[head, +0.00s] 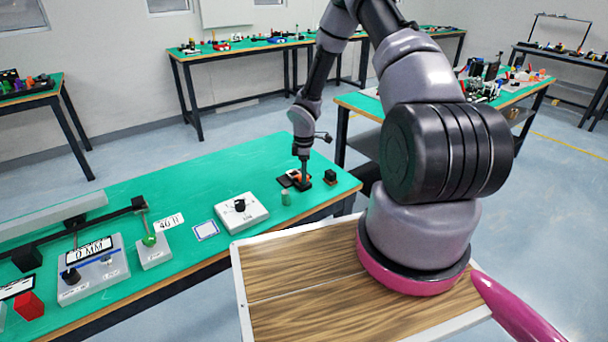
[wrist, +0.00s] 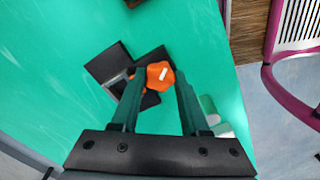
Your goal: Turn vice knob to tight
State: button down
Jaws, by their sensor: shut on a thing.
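The vice (head: 284,181) is a small dark block on the green table at its right end. Its orange knob (head: 294,175) shows just left of my gripper (head: 303,183), which points straight down. In the wrist view, the orange knob (wrist: 164,71) has a short white slanted mark on top and sits between the two fingertips of my gripper (wrist: 157,83). The vice's dark plates and a grey metal part (wrist: 117,84) lie to its left. The fingers are shut on the knob; the exact contact is partly hidden.
More devices and a red block (head: 29,305) fill the table's left end.

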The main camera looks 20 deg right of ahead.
jog(key=m, duration=1.2)
jog(key=shift+m, duration=2.1)
jog(key=shift+c, duration=2)
grip_release()
jog(key=shift+r, duration=0.1)
